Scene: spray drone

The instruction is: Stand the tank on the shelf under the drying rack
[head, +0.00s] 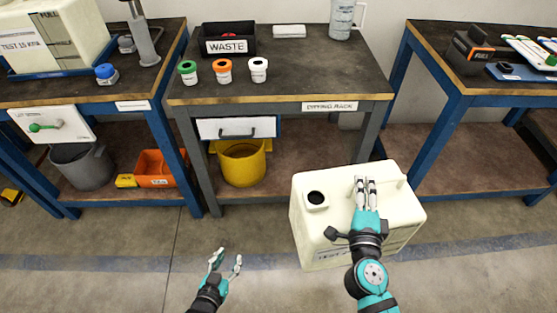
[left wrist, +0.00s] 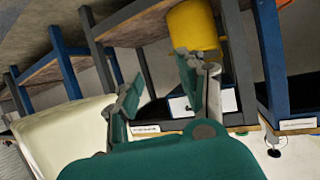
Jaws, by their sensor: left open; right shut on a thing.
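The tank (head: 307,229) is a large cream box with an open dark filler hole on its top left. It is held upright in front of the middle bench; whether its base touches the floor is unclear. My right gripper (head: 366,182) is shut on its top at the right. My left gripper (head: 225,260) is open and empty, low over the floor to the left of the tank. The shelf (head: 300,153) under the bench labelled drying rack (head: 330,106) has bare brown board behind the tank. The left wrist view shows the tank (left wrist: 62,140) beside the open left fingers (left wrist: 160,95).
A yellow bucket (head: 242,165) stands on the left part of that shelf, under a small drawer (head: 236,129). Grey bench legs bound the shelf at both sides. Blue-legged benches stand left and right. The floor at the front left (head: 110,275) is clear.

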